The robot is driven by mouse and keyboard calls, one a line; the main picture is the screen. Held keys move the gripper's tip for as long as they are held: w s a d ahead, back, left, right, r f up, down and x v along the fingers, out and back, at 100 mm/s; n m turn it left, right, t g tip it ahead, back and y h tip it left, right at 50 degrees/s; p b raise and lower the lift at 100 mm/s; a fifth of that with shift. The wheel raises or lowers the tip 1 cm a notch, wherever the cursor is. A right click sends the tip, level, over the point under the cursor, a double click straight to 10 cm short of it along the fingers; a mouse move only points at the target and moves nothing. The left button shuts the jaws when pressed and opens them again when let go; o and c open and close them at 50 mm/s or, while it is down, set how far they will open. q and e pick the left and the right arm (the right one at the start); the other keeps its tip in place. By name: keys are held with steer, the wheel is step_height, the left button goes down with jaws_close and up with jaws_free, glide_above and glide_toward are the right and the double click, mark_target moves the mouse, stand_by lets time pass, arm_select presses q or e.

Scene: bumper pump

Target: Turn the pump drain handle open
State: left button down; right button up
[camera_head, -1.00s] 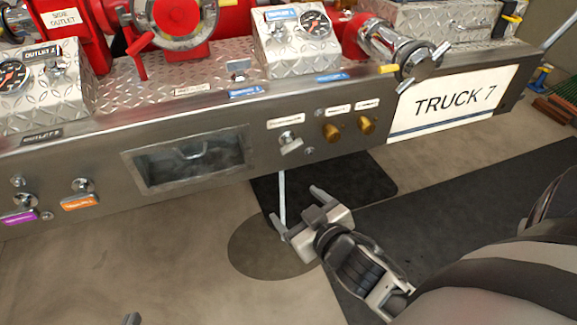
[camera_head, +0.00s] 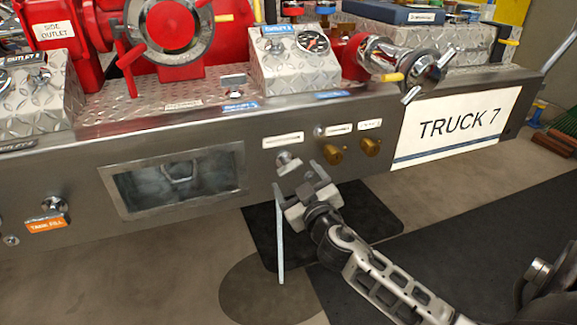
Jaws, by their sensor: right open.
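The pump drain handle (camera_head: 287,161) is a small silver knob on the grey front panel, under a white label that is too small to read. My right gripper (camera_head: 296,176) is open and points up at the panel. Its fingertips are right below and around the handle's lower part; I cannot tell whether they touch it. The handle's lower part is partly hidden by the gripper. My left gripper is not in view.
Two brass knobs (camera_head: 352,150) sit just right of the handle. A recessed box (camera_head: 175,182) is to the left, and an orange-tagged knob (camera_head: 52,205) farther left. A thin pale rod (camera_head: 280,245) hangs below the panel. A TRUCK 7 sign (camera_head: 455,125) is at right.

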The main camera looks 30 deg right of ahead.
mark_target(291, 170)
steer(key=x, duration=0.6)
steer(key=shift+c, duration=0.3)
steer(key=c, duration=0.9)
